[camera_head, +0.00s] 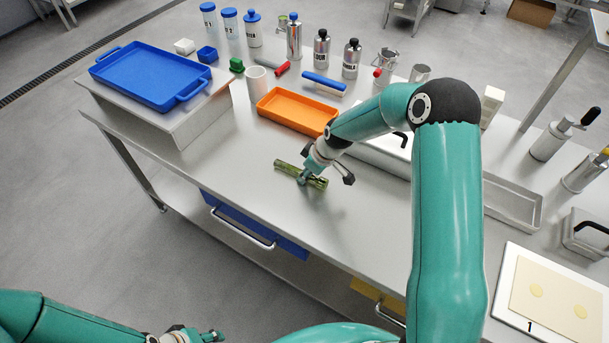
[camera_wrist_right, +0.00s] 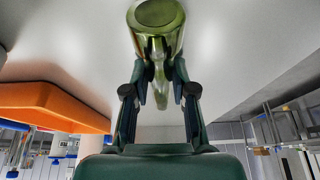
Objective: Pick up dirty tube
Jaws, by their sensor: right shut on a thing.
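The dirty tube (camera_head: 287,168), a greenish see-through cylinder with darker marks, lies level over the bare part of the steel table. My right gripper (camera_head: 304,178) is shut around its middle, and both tube ends stick out past the fingers. In the right wrist view, the tube (camera_wrist_right: 157,14) shows end-on at the top, between my gripper fingers (camera_wrist_right: 160,70). I cannot tell whether the tube touches the table or is slightly above it. My left gripper (camera_head: 208,336) is at the bottom edge of the head view, away from the table and partly cut off; its jaw opening is unclear.
An orange tray (camera_head: 298,111) stands just behind the tube; it also shows in the wrist view (camera_wrist_right: 50,100). A blue tray (camera_head: 150,75) rests on a raised steel stand at left. Several bottles and jars line the back. The table's front left is clear.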

